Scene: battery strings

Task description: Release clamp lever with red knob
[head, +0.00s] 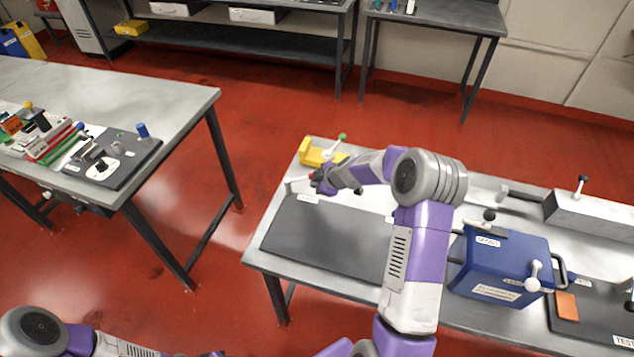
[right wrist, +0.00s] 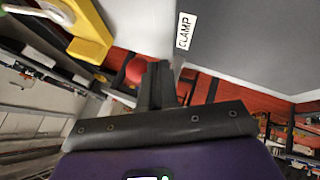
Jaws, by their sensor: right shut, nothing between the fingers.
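The red knob (right wrist: 138,70) shows in the right wrist view, just left of my right gripper's dark fingers (right wrist: 157,72). The fingers are shut with nothing between them. Whether they touch the knob I cannot tell. A "CLAMP" label (right wrist: 186,30) sits on the table nearby. In the head view my right gripper (head: 318,182) is low over the left end of the right table, beside a short pale bar (head: 297,180). I cannot make out the red knob there. The lever's shaft is mostly hidden. My left gripper is out of view.
A yellow fixture (head: 316,153) with a green-knobbed lever (head: 342,137) stands just behind my right gripper. A dark mat (head: 325,240) lies bare in front. A blue box (head: 500,265) stands to the right. Another table (head: 180,100) is at left, across red floor.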

